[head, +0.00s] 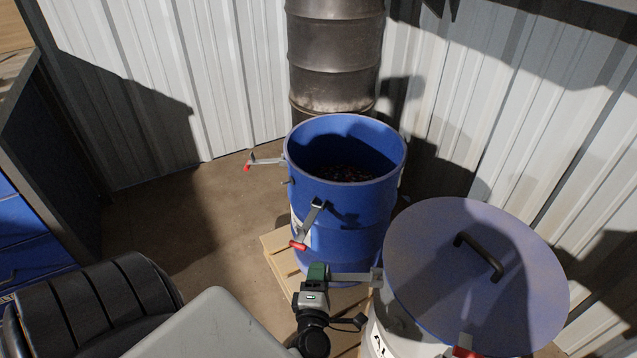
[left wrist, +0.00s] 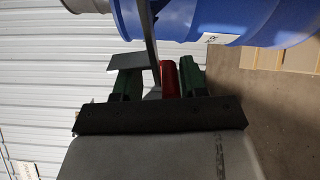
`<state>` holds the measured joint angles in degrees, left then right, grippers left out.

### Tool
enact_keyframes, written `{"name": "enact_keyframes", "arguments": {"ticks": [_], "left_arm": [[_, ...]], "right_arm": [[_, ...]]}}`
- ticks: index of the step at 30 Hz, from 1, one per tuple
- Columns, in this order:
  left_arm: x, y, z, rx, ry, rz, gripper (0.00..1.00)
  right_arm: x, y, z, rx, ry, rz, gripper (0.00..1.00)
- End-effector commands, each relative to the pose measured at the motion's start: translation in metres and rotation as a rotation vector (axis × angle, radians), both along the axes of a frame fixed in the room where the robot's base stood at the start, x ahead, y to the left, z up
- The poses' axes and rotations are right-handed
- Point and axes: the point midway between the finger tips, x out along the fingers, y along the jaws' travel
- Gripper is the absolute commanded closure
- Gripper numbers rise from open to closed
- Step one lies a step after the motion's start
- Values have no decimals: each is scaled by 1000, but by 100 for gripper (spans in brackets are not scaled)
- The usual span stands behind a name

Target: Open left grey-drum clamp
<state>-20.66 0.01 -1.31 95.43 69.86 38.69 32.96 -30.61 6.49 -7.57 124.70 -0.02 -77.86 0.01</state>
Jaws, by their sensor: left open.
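The grey drum (head: 383,338) stands at the lower right under a round grey lid (head: 440,255) with a black handle. Its left clamp (head: 350,277) reaches out sideways from the lid's left edge to my left gripper (head: 317,272). In the left wrist view the clamp's red grip (left wrist: 169,78) lies between the green fingers of my left gripper (left wrist: 160,76), which are open. The red grip looks nearer the right finger; whether it touches I cannot tell. In the head view the gripper hides the clamp's end. A second clamp with a red grip (head: 464,352) shows at the lid's front edge. My right gripper is not in view.
An open blue drum (head: 345,235) with scrap inside stands behind on a wooden pallet (head: 277,243). Its two red-tipped clamps (head: 265,161) stick out leftward and forward. A dark metal drum (head: 335,60) stands at the back wall. The floor at left is clear.

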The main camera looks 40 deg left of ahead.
Motion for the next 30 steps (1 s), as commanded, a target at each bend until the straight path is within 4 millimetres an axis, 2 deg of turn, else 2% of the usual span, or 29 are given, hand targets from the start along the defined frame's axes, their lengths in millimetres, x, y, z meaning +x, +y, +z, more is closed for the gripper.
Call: {"name": "enact_keyframes", "arguments": {"ticks": [5,15,21,30], "left_arm": [[-7,-5,0,-1,1,0,58],[-61,-42,-1,-2,4,0,58],[-83,-58,0,-1,2,-1,58],[-89,-62,0,0,0,0,58]], "right_arm": [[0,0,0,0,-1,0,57],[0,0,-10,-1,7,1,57],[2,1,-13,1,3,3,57],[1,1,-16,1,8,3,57]]}}
